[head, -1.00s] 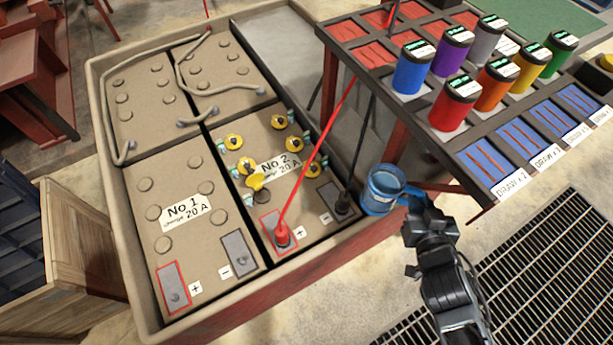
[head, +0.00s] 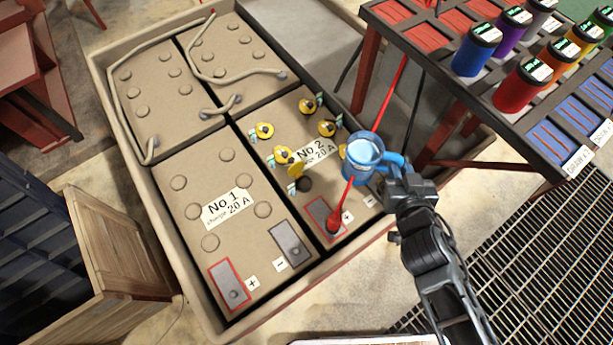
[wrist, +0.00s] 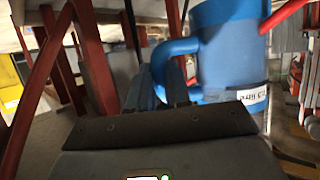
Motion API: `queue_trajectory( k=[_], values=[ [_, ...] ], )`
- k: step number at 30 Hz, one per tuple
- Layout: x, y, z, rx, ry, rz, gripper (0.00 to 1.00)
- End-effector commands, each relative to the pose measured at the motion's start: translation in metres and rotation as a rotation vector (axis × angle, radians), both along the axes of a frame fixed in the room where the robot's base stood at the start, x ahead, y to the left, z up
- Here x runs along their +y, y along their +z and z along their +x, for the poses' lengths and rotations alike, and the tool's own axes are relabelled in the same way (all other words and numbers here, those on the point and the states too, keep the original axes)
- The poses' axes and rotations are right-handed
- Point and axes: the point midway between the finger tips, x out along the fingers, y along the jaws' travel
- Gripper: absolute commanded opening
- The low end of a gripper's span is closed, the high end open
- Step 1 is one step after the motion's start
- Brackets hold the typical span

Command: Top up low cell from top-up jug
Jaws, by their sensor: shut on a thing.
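My gripper (head: 393,168) is shut on the handle of the blue top-up jug (head: 358,170). The jug is upright or nearly so, with pale liquid visible inside. In the head view it overlaps the front right part of battery No. 2 (head: 343,190), beside the red clamp (head: 333,222). Its height above the battery is hard to tell. The battery has several yellow cell fittings (head: 265,130); the jug partly hides one. A dark round spot (head: 304,184) shows near the front left fitting. Which cell is low cannot be told. The wrist view shows the jug (wrist: 230,55) and its handle (wrist: 172,58).
Battery No. 1 (head: 205,185) stands left of No. 2 in the same tray (head: 215,335). A red cable (head: 390,100) rises behind the jug. A rack with coloured canisters (head: 478,48) stands at the right. A floor grate (head: 500,240) lies at the lower right.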

Motion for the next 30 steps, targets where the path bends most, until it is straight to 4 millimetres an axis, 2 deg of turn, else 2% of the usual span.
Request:
queue_trajectory(
  k=[1,6,30],
  values=[
    [0.001,-0.012,-0.001,-0.002,-0.009,0.001,0.00],
    [0.007,-0.033,-0.006,-0.002,-0.035,0.002,0.00],
    [0.024,-0.116,-0.032,-0.002,-0.204,0.003,0.00]
  ],
)
